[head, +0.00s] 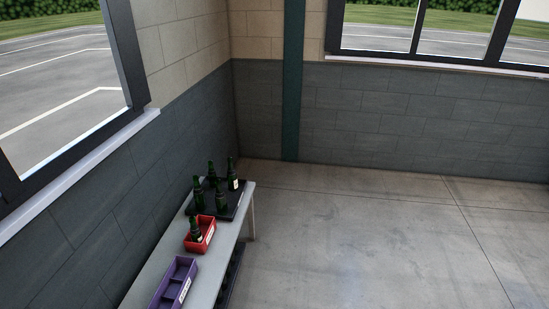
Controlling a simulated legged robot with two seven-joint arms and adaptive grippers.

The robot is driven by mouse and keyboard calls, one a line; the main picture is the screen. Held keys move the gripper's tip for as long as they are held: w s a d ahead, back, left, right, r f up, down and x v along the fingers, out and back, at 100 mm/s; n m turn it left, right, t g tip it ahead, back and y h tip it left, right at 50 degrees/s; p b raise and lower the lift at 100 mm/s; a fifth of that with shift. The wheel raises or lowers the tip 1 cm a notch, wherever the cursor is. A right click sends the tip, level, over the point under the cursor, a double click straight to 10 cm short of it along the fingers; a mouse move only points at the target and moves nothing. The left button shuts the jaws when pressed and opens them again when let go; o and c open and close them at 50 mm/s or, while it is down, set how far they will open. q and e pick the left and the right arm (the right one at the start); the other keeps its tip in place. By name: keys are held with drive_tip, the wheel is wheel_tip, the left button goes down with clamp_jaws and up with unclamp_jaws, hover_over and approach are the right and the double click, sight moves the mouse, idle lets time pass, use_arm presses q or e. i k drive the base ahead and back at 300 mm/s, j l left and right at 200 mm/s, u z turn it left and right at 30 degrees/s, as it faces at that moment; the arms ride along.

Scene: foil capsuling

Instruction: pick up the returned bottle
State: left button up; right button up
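A dark green bottle (196,230) stands tilted a little in a red bin (209,236) on a long light table; it may be the returned bottle, but the label on the bin is too small to read. Several more green bottles, one with a white label (233,176), stand on a black tray (231,212) at the table's far end. Neither of my grippers shows in the head view.
The table (221,258) runs along the left wall under a window. A purple divided bin (168,290) sits nearer than the red one. Dark items sit under the table. The concrete floor (350,235) to the right is clear.

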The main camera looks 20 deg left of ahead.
sight(221, 204)
drive_tip(key=i+u, duration=0.1)
drive_tip(key=i, duration=0.5)
drive_tip(key=i+u, duration=0.15)
drive_tip(key=i, duration=0.4)
drive_tip(key=i+l+u, duration=0.1)
drive_tip(key=i, duration=0.45)
drive_tip(key=i+l+u, duration=0.15)
drive_tip(key=i, duration=0.45)
drive_tip(key=i+u, duration=0.25)
drive_tip(key=i, duration=0.25)
drive_tip(key=i+l+u, duration=0.2)
drive_tip(key=i, duration=0.3)
drive_tip(key=i+l+u, duration=0.1)
drive_tip(key=i+u, duration=0.15)
drive_tip(key=i, duration=0.25)
drive_tip(key=i+l+u, duration=0.25)
drive_tip(key=i, duration=0.25)
